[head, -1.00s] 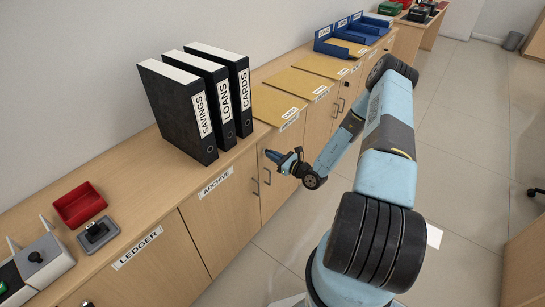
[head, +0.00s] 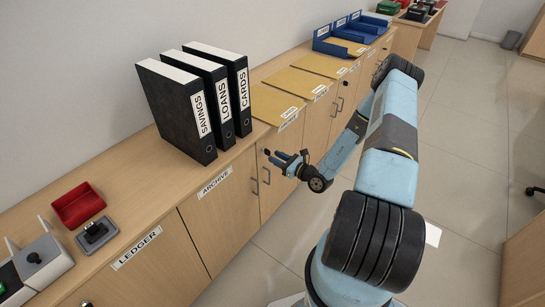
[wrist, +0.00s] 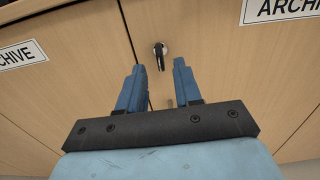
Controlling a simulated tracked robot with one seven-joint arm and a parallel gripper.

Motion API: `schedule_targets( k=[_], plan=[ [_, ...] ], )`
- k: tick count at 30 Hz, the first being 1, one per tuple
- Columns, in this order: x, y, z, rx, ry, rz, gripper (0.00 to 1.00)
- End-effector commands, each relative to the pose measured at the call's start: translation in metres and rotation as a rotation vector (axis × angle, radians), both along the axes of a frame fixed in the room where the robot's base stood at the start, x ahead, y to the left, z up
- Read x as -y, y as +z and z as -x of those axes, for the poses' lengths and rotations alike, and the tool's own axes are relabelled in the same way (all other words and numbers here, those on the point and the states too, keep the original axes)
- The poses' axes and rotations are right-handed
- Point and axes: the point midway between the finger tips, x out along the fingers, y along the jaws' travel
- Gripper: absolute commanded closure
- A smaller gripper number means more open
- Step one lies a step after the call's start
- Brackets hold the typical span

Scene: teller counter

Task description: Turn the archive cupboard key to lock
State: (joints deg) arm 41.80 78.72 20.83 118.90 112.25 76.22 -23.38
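The archive cupboard key (wrist: 159,60) is a small dark key in a round silver lock (wrist: 160,48) on the wooden cupboard door, just right of the seam between two doors in the wrist view. Its bow hangs down, close to vertical. My gripper (wrist: 156,68) is open and empty, with its blue fingers pointing at the door. The key shows in the gap between the fingertips, nearer the left one; neither finger visibly touches it. In the head view my gripper (head: 272,155) is at the archive cupboard front (head: 222,215); a small dark spot shows by its tips.
Black binders (head: 224,100) stand on the counter above the cupboard. Door handles (head: 267,176) stick out below the gripper. An ARCHIVE label (head: 214,183) is on the door, and another (wrist: 22,54) shows at left in the wrist view. Open floor lies to the right.

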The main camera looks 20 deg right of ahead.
Motion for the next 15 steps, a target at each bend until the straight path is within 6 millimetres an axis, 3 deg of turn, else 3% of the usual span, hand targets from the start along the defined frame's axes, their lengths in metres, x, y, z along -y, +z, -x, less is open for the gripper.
schedule_targets(
  k=[15],
  plan=[
    [0.055,-0.001,0.076,-0.003,-0.001,0.001,0.66]
  ],
)
